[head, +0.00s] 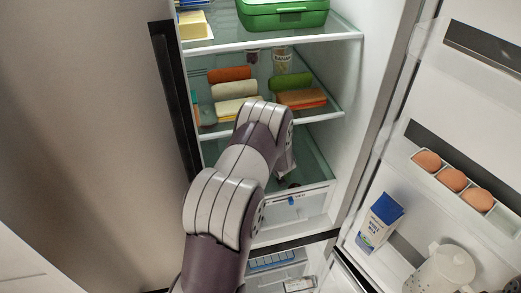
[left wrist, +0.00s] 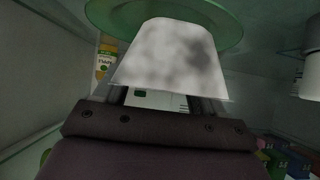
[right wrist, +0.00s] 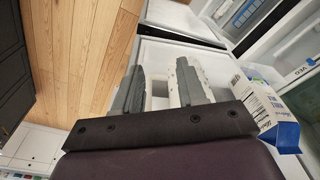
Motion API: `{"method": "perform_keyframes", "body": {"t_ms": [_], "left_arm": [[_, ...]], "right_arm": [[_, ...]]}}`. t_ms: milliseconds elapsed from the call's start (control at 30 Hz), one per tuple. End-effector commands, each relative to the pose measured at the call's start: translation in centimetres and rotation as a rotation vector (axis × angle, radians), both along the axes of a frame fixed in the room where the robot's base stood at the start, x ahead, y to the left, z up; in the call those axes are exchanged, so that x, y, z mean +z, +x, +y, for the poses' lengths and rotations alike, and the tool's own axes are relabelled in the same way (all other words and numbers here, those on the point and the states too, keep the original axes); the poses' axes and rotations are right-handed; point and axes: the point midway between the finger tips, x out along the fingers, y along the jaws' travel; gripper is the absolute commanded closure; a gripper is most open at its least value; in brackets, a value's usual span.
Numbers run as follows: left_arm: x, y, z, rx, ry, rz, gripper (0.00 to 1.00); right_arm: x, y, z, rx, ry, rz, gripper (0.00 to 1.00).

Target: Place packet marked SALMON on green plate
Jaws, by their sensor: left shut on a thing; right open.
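In the left wrist view a whitish packet with grey blotches (left wrist: 165,55) is held in my left gripper (left wrist: 160,98). No marking can be read on its face, so I cannot tell if it says SALMON. A green round plate (left wrist: 228,18) shows behind the packet; I cannot tell whether they touch. In the head view my left arm reaches into the fridge below the middle shelf and hides most of the gripper and packet; the plate cannot be made out there. My right gripper (right wrist: 158,88) is open and empty near the fridge door.
Rolled and folded cloth-like items (head: 236,90) lie on the shelf above my left arm. A green box (head: 285,13) stands on the top shelf. The open door holds a milk carton (head: 380,222), eggs (head: 452,179) and a white jug (head: 441,270).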

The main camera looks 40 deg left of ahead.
Motion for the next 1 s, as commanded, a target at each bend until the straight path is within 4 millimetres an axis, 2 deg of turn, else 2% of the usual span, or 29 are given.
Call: {"method": "perform_keyframes", "body": {"t_ms": [100,200,267,467,633,667,733,1000], "left_arm": [[-0.1,1.9,2.4,0.002,0.001,-0.002,0.77],[0.0,2.8,3.5,0.001,0.0,-0.001,0.77],[-0.3,3.0,3.7,-0.001,0.0,0.0,0.77],[-4.0,3.0,3.6,-0.001,0.0,0.0,0.77],[-3.4,3.0,3.6,-0.001,0.0,0.0,0.77],[-3.5,3.0,3.6,-0.001,-0.001,0.001,0.27],[-3.5,3.0,3.6,-0.001,-0.001,0.001,0.05],[-3.5,3.0,3.6,-0.001,-0.001,0.001,0.05]], "right_arm": [[-0.4,0.0,0.0,0.0,0.0,0.0,0.6],[-0.4,0.0,0.0,0.0,0.0,0.0,0.6],[-0.8,0.0,0.0,0.0,0.0,-0.001,0.6],[-4.1,0.0,0.0,0.0,0.0,0.0,0.6],[-3.5,0.0,0.0,0.0,0.0,-0.001,0.6],[-3.5,0.0,0.0,0.0,0.0,-0.001,0.6],[-3.5,0.0,0.0,0.0,0.0,-0.001,0.6],[-3.5,0.0,0.0,0.0,0.0,-0.001,0.6]]}}
